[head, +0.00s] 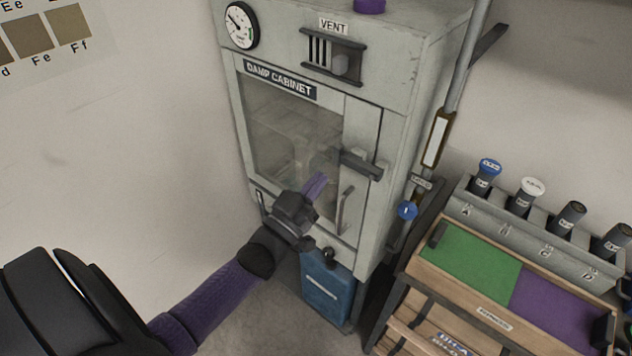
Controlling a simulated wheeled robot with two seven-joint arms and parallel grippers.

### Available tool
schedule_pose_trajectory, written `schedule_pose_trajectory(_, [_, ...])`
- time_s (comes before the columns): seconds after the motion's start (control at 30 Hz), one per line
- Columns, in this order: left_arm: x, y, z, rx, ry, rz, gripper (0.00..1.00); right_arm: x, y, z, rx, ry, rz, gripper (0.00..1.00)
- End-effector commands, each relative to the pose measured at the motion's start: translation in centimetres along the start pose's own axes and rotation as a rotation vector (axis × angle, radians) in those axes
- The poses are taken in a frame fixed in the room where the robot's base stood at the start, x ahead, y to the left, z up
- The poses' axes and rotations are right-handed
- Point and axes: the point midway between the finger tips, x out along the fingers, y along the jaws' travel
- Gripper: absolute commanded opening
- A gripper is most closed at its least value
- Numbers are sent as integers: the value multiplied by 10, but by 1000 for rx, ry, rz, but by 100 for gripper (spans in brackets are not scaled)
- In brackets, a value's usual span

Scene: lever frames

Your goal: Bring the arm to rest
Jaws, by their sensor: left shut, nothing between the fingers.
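My left gripper (315,187) is at the end of the purple and black arm that comes in from the lower left. It is shut and empty, in front of the damp cabinet (400,70). Its purple fingers point up and overlap the lower part of the glass door (275,120) in the picture. I cannot tell how far they are from the glass. The dark door latch (358,163) is to the upper right of the fingers, and a grey vertical handle (345,210) is to their right. My right gripper is not in view.
A blue container (327,288) stands below the cabinet. To the right are a pipe with a gauge (436,138), a blue round knob (407,210), a wooden bench with green (465,262) and purple (555,310) panels, and a rack of capped bottles (525,235).

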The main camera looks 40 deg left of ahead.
Motion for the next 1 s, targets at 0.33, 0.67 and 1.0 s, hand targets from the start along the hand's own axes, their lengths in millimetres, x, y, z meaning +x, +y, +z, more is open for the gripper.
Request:
schedule_pose_trajectory(0.33, [-1,0,0,0,1,0,0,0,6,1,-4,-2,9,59])
schedule_pose_trajectory(0.67, [-72,1,136,31,-395,-63,0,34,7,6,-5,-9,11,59])
schedule_pose_trajectory(1.0, [-358,50,344,119,-1406,-21,0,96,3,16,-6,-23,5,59])
